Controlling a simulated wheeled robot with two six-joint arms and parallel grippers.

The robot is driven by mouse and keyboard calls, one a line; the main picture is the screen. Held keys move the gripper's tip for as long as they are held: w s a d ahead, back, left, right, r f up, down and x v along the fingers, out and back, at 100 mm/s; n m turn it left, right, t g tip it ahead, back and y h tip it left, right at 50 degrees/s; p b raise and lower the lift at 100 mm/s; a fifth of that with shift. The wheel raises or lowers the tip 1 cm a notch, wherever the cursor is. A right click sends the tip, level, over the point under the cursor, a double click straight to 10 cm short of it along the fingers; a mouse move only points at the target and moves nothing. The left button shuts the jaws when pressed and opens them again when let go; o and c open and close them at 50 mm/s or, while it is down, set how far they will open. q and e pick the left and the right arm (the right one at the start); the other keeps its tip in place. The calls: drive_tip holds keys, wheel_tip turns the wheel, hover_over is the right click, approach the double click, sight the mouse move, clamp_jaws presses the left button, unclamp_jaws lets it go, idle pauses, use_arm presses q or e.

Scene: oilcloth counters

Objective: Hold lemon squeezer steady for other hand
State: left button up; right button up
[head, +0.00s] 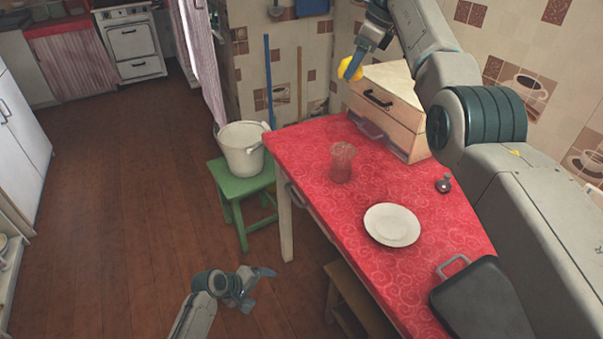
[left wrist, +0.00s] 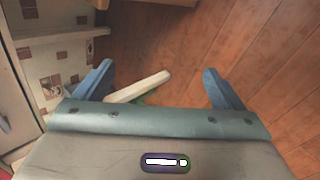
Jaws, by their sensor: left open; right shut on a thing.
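My right gripper (head: 354,66) is shut on a yellow thing (head: 350,68) that looks like a lemon, held up above the far end of the red table. My left gripper (head: 258,288) is open and empty, low over the floor to the left of the table. In the left wrist view its two blue fingers (left wrist: 160,86) stand wide apart. I cannot make out a lemon squeezer for certain. A see-through tumbler-like thing (head: 341,162) stands upright on the red table, apart from both grippers.
The red table (head: 300,147) bears a white plate (head: 392,225), a small dark item (head: 443,184), a black pan-like thing (head: 483,300) and a wooden box (head: 385,100). A white bucket (head: 241,150) stands on a green stool (head: 230,185). The wooden floor at left is clear.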

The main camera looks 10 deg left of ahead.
drive_tip(key=shift+w+f, duration=0.1)
drive_tip(key=shift+w, duration=0.05)
use_arm(q)
drive_tip(key=w+d+r+n+t+h, duration=0.2)
drive_tip(key=w+r+n+h, duration=0.25)
drive_tip(key=w+r, duration=0.85)
drive_tip(key=w+d+r+n+t+h, duration=0.25)
drive_tip(key=w+r+n, duration=0.35)
drive_tip(key=w+r, duration=0.75)
drive_tip(key=n+g+h, duration=0.1)
drive_tip(key=n+h, duration=0.2)
approach(340, 164)
drive_tip(key=w+a+f, duration=0.2)
drive_tip(key=shift+w+f, duration=0.15)
drive_tip(key=shift+w, duration=0.2)
drive_tip(key=shift+d+f+n, duration=0.1)
drive_tip(key=shift+d+n, duration=0.15)
drive_tip(key=shift+d, duration=0.05)
drive_tip(key=shift+w+d, duration=0.1)
drive_tip(key=shift+d, duration=0.25)
drive_tip(key=x, duration=1.1)
drive_tip(key=shift+f, duration=0.1)
